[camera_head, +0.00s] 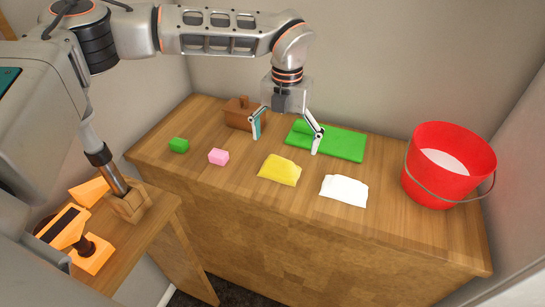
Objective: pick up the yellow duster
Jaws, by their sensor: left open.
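The yellow duster (280,170) lies crumpled on the wooden counter, near the middle of its front part. My left gripper (285,142) hangs pointing down from the arm that comes in from the left. Its fingers are spread wide apart with nothing between them. In the picture it is above and behind the duster, apart from it. I cannot tell its exact height over the counter. My right gripper is not in view.
A white cloth (344,190) lies right of the duster. Behind are a brown wooden box (240,113) and a green mat (340,143). A red bucket (440,178) stands at the right.

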